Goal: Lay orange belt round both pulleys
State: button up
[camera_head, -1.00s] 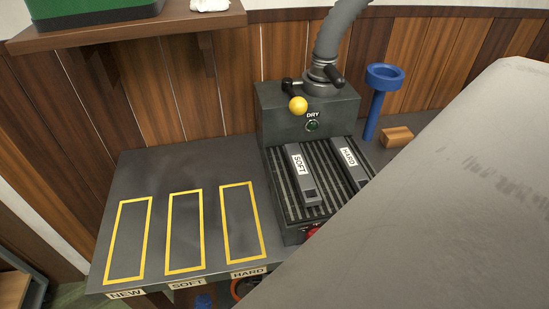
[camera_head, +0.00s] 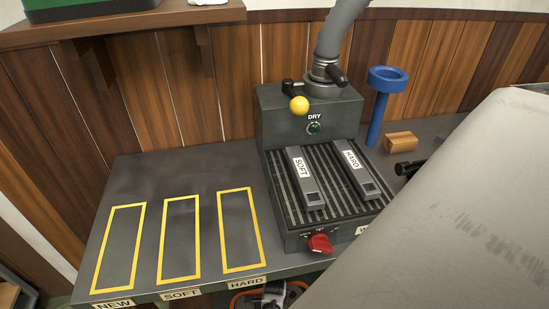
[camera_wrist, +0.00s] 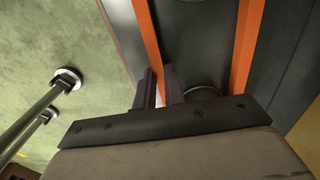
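The orange belt (camera_wrist: 148,40) shows in the wrist view as two long strands, one near the middle and one to the right (camera_wrist: 247,45). My gripper (camera_wrist: 160,86) has its two dark fingers on either side of the left strand, near their tips. Whether they press on it is unclear. In the head view a small orange curve (camera_head: 237,299) shows below the front edge of the bench, partly hidden. A dark round part (camera_wrist: 203,93) sits behind the fingers in the wrist view. I cannot make out both pulleys.
A dark bench (camera_head: 185,165) has yellow outlined spaces marked NEW, SOFT and HARD. A grey dryer (camera_head: 300,125) holds SOFT and HARD bars; a red knob (camera_head: 319,243) is on its front. A blue funnel stand (camera_head: 383,95) and wooden block (camera_head: 401,141) stand right. My pale arm covers the lower right.

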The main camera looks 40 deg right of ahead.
jog(key=o, duration=0.5)
notch_tip(320, 180, up, 14)
jog(key=shift+f+p, duration=0.1)
jog(key=shift+p, duration=0.85)
